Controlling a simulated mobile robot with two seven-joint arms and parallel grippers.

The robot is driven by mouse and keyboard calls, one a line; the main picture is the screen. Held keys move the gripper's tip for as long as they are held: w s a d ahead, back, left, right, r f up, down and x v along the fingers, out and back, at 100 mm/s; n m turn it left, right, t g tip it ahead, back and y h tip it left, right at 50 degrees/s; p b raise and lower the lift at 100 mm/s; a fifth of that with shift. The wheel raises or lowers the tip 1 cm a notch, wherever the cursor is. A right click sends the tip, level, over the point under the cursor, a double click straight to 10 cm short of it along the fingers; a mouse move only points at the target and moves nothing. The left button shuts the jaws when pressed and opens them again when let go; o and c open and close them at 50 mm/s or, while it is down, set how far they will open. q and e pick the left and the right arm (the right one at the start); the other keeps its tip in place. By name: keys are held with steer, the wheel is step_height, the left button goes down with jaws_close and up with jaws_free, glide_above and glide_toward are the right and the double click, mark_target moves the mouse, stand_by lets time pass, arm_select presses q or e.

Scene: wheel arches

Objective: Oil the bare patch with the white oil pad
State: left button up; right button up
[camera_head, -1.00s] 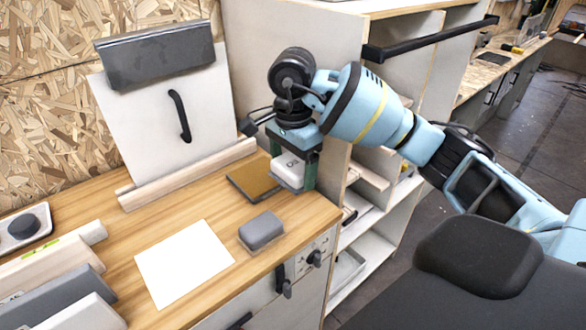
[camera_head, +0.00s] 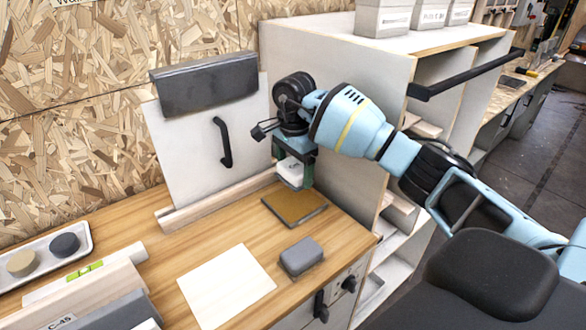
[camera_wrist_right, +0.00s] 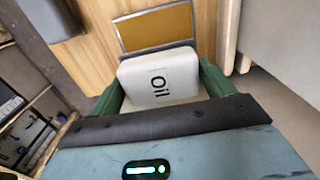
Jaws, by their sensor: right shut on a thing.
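The white oil pad (camera_head: 290,172), marked "Oil" in the right wrist view (camera_wrist_right: 158,82), is between the green fingers of my right gripper (camera_head: 294,180). The gripper is shut on it and holds it above the back of the brown-topped tray (camera_head: 296,207), apparently clear of it. A white panel (camera_head: 190,146) with a black curved handle (camera_head: 223,143) and a dark grey top block (camera_head: 207,90) leans at the back of the bench, left of the gripper. I cannot make out a bare patch for certain. My left gripper is not in view.
A grey block (camera_head: 301,256) and a white sheet (camera_head: 226,286) lie on the wooden bench. A wooden rail (camera_head: 215,197) runs along the panel's foot. A tray with two round pads (camera_head: 42,258) sits at left. A shelf unit (camera_head: 335,100) stands close to the right.

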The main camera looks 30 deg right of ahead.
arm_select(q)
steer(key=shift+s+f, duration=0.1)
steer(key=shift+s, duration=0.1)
arm_select(e)
steer(key=shift+f, duration=0.1)
steer(key=shift+s+f, duration=0.1)
steer(key=shift+f, duration=0.05)
steer(key=b, duration=0.2)
glide_above(294, 200)
steer(key=shift+f, duration=2.7)
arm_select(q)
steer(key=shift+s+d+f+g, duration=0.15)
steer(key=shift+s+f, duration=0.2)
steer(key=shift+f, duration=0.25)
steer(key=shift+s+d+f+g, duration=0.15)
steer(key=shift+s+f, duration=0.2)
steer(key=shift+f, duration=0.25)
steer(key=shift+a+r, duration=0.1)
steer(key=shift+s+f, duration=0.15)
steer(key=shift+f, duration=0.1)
arm_select(e)
steer(key=shift+f, duration=0.3)
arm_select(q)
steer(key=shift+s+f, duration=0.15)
arm_select(e)
steer(key=shift+s+f, duration=0.1)
steer(key=shift+f, duration=0.45)
steer(key=shift+r, duration=0.15)
